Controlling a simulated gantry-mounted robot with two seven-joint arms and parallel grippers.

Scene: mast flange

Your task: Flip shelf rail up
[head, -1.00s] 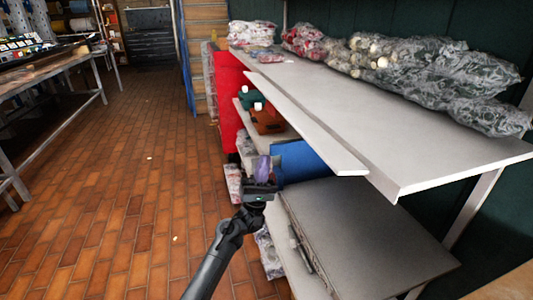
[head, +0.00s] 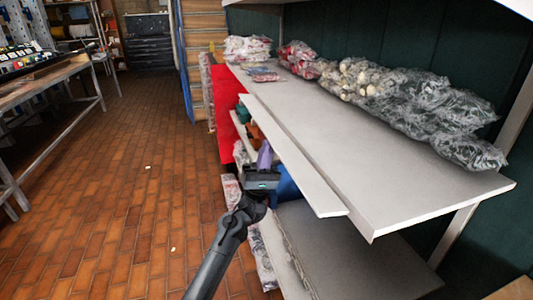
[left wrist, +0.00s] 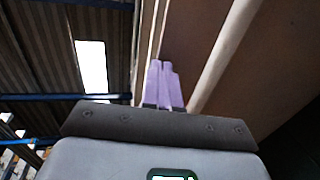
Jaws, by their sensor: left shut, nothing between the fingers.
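The shelf rail (head: 290,155) is a long pale strip along the front edge of the upper shelf (head: 350,150). It sits out from the shelf edge and a little lower, folded down. My left gripper (head: 264,157) has purple fingers pointing up, just outside and below the rail's outer edge in the head view. The fingers (left wrist: 164,82) are together and empty in the left wrist view, in front of the brownish shelf underside. I cannot tell whether they touch the rail. My right gripper is not in view.
Bagged goods (head: 410,100) lie along the back of the upper shelf. A red panel (head: 227,110) stands at the far end.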

